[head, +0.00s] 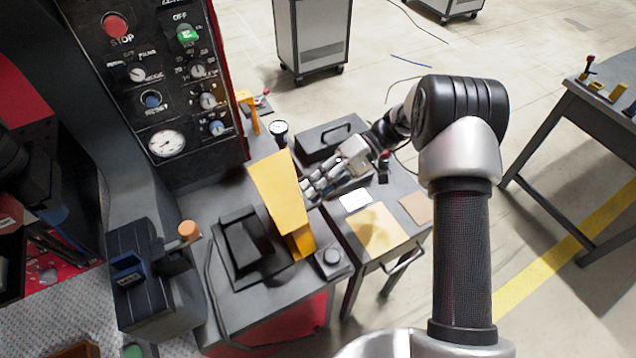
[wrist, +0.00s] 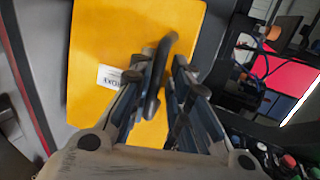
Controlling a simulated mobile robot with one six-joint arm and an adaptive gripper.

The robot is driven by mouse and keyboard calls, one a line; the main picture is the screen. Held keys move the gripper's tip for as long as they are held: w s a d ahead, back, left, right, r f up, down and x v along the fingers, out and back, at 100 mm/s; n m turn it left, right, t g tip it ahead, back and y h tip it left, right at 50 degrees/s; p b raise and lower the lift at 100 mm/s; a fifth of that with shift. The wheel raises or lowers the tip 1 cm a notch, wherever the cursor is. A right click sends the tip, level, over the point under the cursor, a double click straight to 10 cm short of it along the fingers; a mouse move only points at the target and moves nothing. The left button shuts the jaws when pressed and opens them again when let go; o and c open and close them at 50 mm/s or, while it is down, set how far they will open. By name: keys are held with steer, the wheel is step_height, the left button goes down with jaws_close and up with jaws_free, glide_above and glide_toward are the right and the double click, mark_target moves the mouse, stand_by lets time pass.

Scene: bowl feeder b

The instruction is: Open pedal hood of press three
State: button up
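The yellow hood (head: 280,200) stands steeply tilted on the grey bench in the head view, with the dark pedal box (head: 243,243) beside it on the left. In the wrist view its yellow face (wrist: 95,40) fills the upper left and bears a small white label (wrist: 112,77). A dark bar handle (wrist: 160,75) stands out from that face. My gripper (head: 312,190) reaches in from the right, at the hood's right side. In the wrist view my gripper (wrist: 158,82) has its fingers close on both sides of the handle and looks shut on it. The hood's hinge is hidden.
A control panel (head: 160,85) with knobs and a gauge rises at the left. A dark case (head: 325,138), white card (head: 355,199) and yellow sheet (head: 376,232) lie right of the hood. A black round button box (head: 332,260) sits near its lower end.

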steer(key=shift+o, duration=1.1)
steer(key=shift+w+d+r, duration=0.15)
steer(key=shift+r, duration=0.1)
steer(key=v, duration=1.2)
steer(key=shift+d, duration=0.1)
steer(key=shift+c, duration=0.6)
